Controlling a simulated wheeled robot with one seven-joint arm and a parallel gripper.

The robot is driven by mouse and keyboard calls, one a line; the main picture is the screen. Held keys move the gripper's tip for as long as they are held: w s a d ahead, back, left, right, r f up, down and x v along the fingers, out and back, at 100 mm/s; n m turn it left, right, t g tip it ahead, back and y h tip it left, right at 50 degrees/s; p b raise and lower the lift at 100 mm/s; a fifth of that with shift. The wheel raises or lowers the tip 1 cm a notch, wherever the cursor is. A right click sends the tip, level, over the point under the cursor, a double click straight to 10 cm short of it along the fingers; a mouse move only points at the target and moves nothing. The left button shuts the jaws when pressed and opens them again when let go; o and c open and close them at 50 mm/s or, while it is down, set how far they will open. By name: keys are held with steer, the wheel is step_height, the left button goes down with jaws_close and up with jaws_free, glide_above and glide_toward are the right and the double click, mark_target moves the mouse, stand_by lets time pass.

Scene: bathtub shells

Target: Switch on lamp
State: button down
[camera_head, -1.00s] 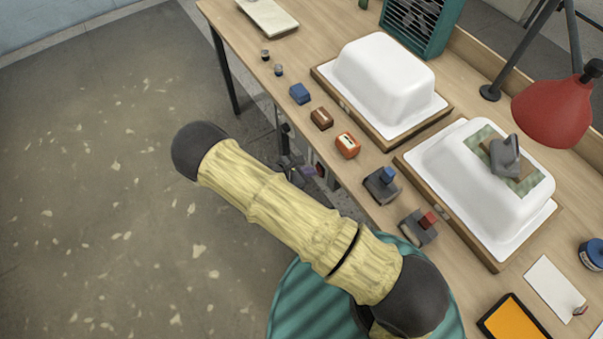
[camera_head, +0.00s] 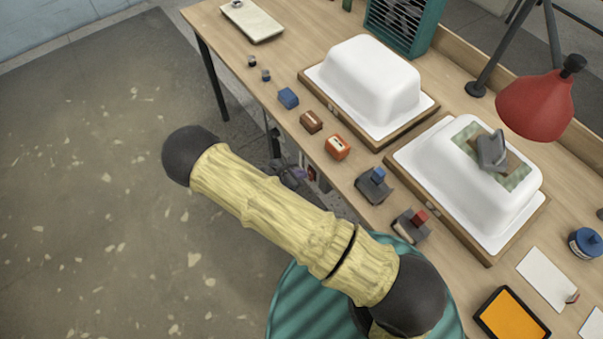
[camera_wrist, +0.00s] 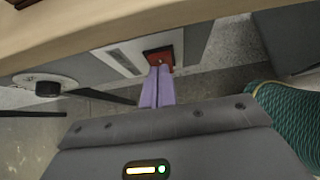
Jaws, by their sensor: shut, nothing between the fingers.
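The red lamp (camera_head: 535,106) stands on a dark jointed arm at the back right of the bench; no glow shows on its shade. Under the bench edge, a red switch-like piece (camera_wrist: 160,54) sits on a grey panel (camera_wrist: 196,42) in the wrist view. My gripper (camera_wrist: 157,70) has two purple fingers pressed together, empty. Their tips overlap the lower part of the red piece in the picture; I cannot tell whether they touch it. In the head view my gripper (camera_head: 294,173) is small and partly hidden below the bench edge.
A black round knob (camera_wrist: 45,86) is left on the panel. The wooden bench (camera_head: 225,55) overhangs it. White tub moulds (camera_head: 370,80), small blocks and an orange pad (camera_head: 510,316) lie on the bench. Open floor (camera_head: 90,200) is to the left.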

steer(key=shift+w+d+r, duration=0.1)
steer(key=shift+d+r, duration=0.05)
steer(key=shift+r, duration=0.4)
steer(key=v, duration=1.3)
steer(key=shift+b, duration=0.35)
steer(key=shift+r, duration=0.15)
